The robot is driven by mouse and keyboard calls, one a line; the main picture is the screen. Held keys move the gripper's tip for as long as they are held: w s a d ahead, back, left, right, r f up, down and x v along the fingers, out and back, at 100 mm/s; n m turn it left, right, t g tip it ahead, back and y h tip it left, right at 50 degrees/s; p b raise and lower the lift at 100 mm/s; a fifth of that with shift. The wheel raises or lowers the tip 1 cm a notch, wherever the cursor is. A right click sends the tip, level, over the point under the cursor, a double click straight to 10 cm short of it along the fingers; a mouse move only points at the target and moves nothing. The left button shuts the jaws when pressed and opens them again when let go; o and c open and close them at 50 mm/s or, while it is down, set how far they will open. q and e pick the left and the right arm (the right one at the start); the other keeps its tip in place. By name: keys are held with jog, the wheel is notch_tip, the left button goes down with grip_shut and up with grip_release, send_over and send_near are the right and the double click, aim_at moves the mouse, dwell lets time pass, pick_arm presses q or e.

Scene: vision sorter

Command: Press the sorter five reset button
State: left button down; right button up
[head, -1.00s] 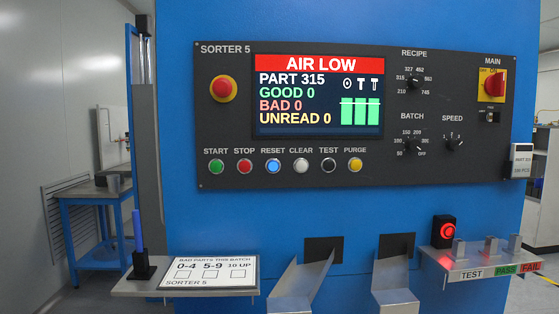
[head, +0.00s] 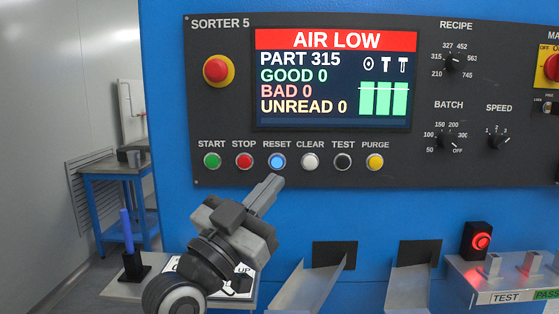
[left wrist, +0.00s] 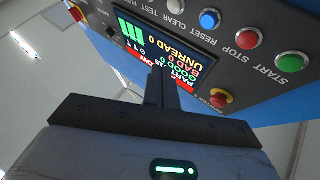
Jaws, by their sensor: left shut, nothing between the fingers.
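The sorter five panel (head: 225,120) is dark and fixed to a blue cabinet. Its blue RESET button (head: 277,161) is lit and sits between the red STOP button (head: 244,161) and the white CLEAR button (head: 310,161). My left gripper (head: 274,181) is shut and empty, its fingertips just below the RESET button in the head view. I cannot tell the gap in depth. In the left wrist view the blue RESET button (left wrist: 209,19) is in the upper right, apart from the shut fingers (left wrist: 162,75). My right gripper is out of view.
The screen (head: 335,80) reads AIR LOW. A red emergency stop (head: 217,70) is at the panel's left. Two metal chutes (head: 315,285) and a shelf with a red-lit button (head: 481,241) are below. My left arm partly hides a batch card (head: 243,290).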

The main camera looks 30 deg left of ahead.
aim_at(277, 162)
pick_arm(q)
jog(key=w+a+b, duration=0.2)
jog(key=w+a, duration=0.2)
jog(key=w, duration=0.3)
jog(key=shift+w+a, duration=0.3)
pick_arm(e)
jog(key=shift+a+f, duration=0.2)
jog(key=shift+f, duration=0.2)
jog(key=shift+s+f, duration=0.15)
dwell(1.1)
pick_arm(q)
jog(key=shift+w, duration=0.1)
dwell(0.4)
jog(key=shift+w+a, duration=0.2)
jog(key=shift+w, duration=0.05)
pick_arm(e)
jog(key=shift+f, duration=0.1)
pick_arm(q)
jog(key=shift+w+a, duration=0.25)
jog(key=shift+w, duration=0.1)
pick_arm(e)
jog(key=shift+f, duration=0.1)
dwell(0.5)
pick_arm(q)
jog(key=shift+s+d, duration=0.1)
jog(key=shift+s, duration=0.05)
jog(key=shift+s+d, duration=0.35)
jog(key=shift+s, duration=0.2)
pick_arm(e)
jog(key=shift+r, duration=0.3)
